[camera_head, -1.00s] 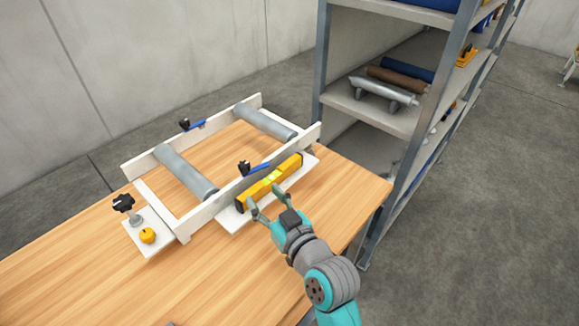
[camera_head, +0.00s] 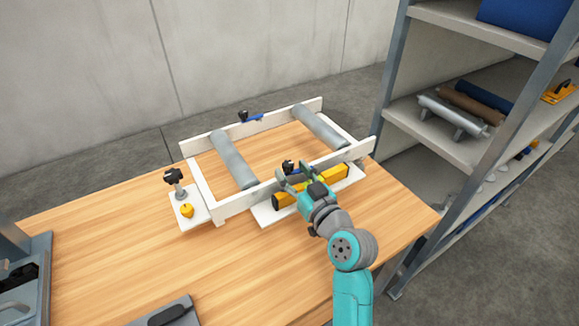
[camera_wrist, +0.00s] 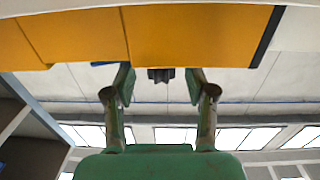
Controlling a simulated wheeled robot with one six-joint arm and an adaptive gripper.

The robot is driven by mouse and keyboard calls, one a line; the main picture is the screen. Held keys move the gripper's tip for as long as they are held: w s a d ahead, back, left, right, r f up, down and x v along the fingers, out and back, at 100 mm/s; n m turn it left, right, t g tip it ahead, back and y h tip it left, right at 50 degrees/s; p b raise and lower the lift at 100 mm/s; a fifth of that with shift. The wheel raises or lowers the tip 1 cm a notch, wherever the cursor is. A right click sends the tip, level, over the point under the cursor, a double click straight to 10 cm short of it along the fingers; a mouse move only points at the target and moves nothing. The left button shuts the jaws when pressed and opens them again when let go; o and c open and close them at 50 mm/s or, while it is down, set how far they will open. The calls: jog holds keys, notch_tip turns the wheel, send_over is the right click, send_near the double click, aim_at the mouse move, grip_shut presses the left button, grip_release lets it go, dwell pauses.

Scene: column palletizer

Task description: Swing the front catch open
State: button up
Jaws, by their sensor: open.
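The front catch (camera_head: 289,166) is a black knob with a blue lever on the front rail of a white frame (camera_head: 240,201). My gripper is partly in front of it, so much of the blue lever is hidden. My gripper (camera_head: 293,181) is open, with its fingertips at the front rail close to the catch; I cannot tell whether they touch it. In the wrist view my two fingers (camera_wrist: 160,88) stand apart, with a small dark piece (camera_wrist: 160,75), probably the catch's knob, seen between them.
A yellow level (camera_head: 325,187) lies on a white ledge before the rail, beneath my gripper; it spans the top of the wrist view. A rear catch (camera_head: 250,117), two grey rollers (camera_head: 234,160), a black clamp knob (camera_head: 174,177) and a yellow knob (camera_head: 187,211) are nearby. A shelf (camera_head: 440,125) stands right.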

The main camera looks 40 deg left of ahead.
jog(key=shift+x, duration=1.25)
grip_shut()
jog(key=shift+s+m+t+h, duration=0.15)
jog(key=shift+m+t+h, duration=0.4)
jog(key=shift+t, duration=0.25)
jog(key=shift+m+t+h, duration=0.55)
jog(key=shift+m+t, duration=0.2)
jog(key=shift+t, duration=0.15)
jog(key=shift+m+t+h, duration=1.3)
jog(key=shift+t+h, duration=0.1)
jog(key=shift+t, duration=0.1)
jog(key=shift+m+t+h, duration=0.4)
jog(key=shift+h, duration=0.1)
